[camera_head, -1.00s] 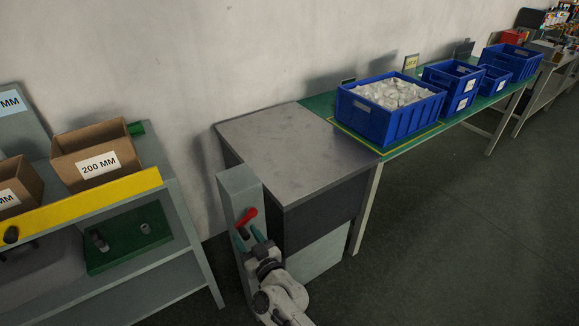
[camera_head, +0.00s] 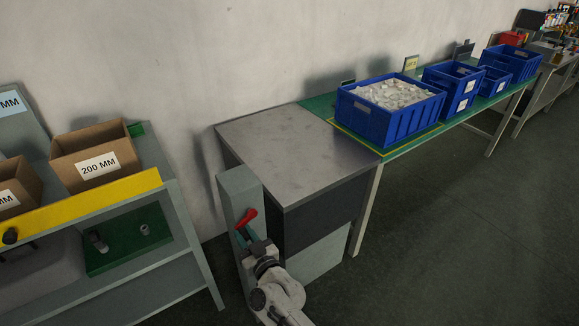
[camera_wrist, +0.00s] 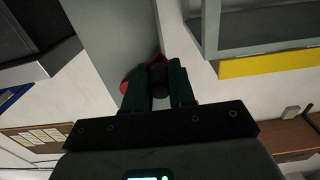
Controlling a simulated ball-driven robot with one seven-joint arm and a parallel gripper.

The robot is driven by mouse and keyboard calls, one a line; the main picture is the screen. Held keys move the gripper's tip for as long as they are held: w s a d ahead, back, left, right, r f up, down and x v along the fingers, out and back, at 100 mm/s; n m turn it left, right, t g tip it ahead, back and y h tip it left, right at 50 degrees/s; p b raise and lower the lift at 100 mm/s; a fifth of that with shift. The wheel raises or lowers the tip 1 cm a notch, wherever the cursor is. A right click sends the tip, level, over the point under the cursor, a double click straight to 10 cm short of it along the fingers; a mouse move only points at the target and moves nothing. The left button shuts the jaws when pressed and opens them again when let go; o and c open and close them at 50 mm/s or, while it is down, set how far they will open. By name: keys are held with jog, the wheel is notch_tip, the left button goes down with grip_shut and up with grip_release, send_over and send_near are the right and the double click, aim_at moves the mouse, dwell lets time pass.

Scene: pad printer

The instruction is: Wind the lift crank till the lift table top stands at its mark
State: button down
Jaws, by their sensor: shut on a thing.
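The lift table top (camera_head: 300,150) is a worn grey metal slab, roughly level with the green bench beside it. The grey crank post (camera_head: 238,185) stands at its near left corner. The red lift crank (camera_head: 246,217) shows on the post, just above my gripper (camera_head: 247,238). In the wrist view, my gripper's green fingers (camera_wrist: 160,88) are shut on the crank, around a dark round part. Red crank parts (camera_wrist: 125,86) show beside and beyond the fingers. I cannot make out the height mark.
A green bench (camera_head: 400,152) with several blue bins (camera_head: 395,125) adjoins the table at right. A grey shelf with a yellow edge strip (camera_head: 90,203) and cardboard boxes (camera_head: 95,152) stands at left. A narrow floor gap separates shelf and post. Open floor (camera_head: 460,230) lies at right.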

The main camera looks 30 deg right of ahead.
jog(key=shift+a+r+p, duration=0.2)
jog(key=shift+r+p, duration=0.7)
jog(key=shift+p, duration=0.1)
jog(key=shift+a+r+p, duration=0.2)
jog(key=shift+r+p, duration=0.65)
jog(key=shift+p, duration=0.15)
jog(key=shift+d+r+p, duration=0.2)
jog(key=shift+r+p, duration=0.3)
jog(key=shift+r, duration=0.1)
jog(key=shift+d+r+p, duration=0.15)
jog(key=shift+r+p, duration=0.3)
jog(key=shift+r, duration=0.1)
jog(key=shift+d+r, duration=0.25)
jog(key=shift+r, duration=0.1)
jog(key=shift+d, duration=0.1)
jog(key=shift+d+r, duration=0.45)
jog(key=shift+d, duration=0.2)
jog(key=shift+d+r, duration=0.45)
jog(key=shift+d, duration=0.2)
